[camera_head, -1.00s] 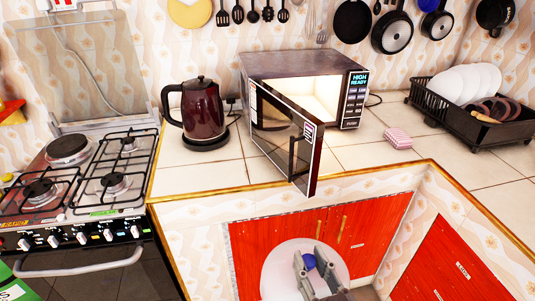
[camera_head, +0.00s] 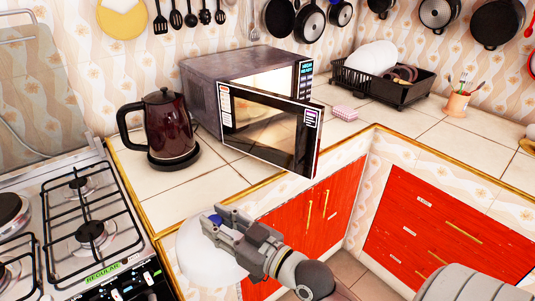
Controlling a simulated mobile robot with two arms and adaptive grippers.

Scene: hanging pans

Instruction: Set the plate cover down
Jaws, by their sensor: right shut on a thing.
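The plate cover (camera_head: 203,258) is a pale, translucent dome with a blue knob, in the lower left-middle of the head view. My right gripper (camera_head: 222,224) is shut on its knob and hides most of it. The cover is held in front of the counter's front edge, near the stove's right side, and does not appear to rest on anything. My left gripper is not in view.
A microwave (camera_head: 205,88) stands on the tiled counter, its door (camera_head: 268,132) swung open toward me. A dark red kettle (camera_head: 168,130) stands to its left. The stove (camera_head: 85,215) is at left. A black dish rack (camera_head: 385,85) and pink sponge (camera_head: 344,113) are at right. Counter tiles (camera_head: 200,183) before the kettle are clear.

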